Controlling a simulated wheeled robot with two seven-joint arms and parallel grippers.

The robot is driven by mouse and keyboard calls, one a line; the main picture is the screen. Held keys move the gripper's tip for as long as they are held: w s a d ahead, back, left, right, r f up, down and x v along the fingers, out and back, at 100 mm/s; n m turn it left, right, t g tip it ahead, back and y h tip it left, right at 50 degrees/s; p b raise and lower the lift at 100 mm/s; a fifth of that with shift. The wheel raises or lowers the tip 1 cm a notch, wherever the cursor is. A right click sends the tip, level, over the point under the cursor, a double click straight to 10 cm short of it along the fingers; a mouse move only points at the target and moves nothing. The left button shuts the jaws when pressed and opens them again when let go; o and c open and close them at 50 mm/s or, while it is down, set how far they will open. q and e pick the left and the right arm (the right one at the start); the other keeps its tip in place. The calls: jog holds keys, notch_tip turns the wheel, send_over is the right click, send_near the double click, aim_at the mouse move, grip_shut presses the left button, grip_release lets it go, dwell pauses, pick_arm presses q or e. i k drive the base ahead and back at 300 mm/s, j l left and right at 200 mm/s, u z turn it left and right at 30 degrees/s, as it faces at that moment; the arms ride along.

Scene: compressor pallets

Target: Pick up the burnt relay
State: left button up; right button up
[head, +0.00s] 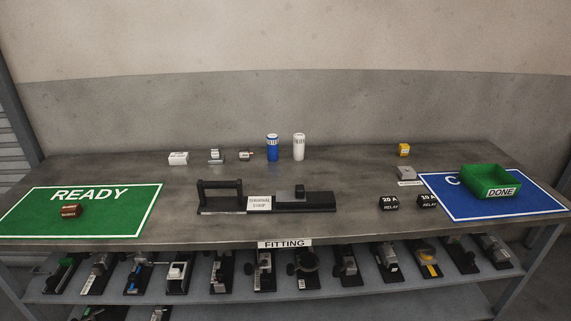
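Two black blocks stand at the right front of the table. One is the relay marked 20 A (389,203), the other a relay that seems marked 10 A (427,201). A dark fixture with a terminal strip sign (258,203) sits at the middle, and a dark grey block (299,192) stands on its right part. A small reddish-brown block (70,211) with an unreadable label lies on the green READY mat (130,211). I cannot tell for sure which of these is burnt. Neither of my grippers is in view.
A green DONE tray (490,181) stands on a blue mat (460,210) at the right. A blue can (272,147), a white can (299,147) and small parts line the back. A yellow block (403,149) is back right. Several fixtures fill the lower shelf (210,291).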

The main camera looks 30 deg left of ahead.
aim_at(69, 211)
jog(key=u, duration=2.2)
jog(key=i+j+z, duration=0.3)
jog(key=i+j, duration=0.35)
jog(key=i, duration=0.2)
jog(key=i+j+z, duration=0.3)
jog(key=i+j, duration=0.45)
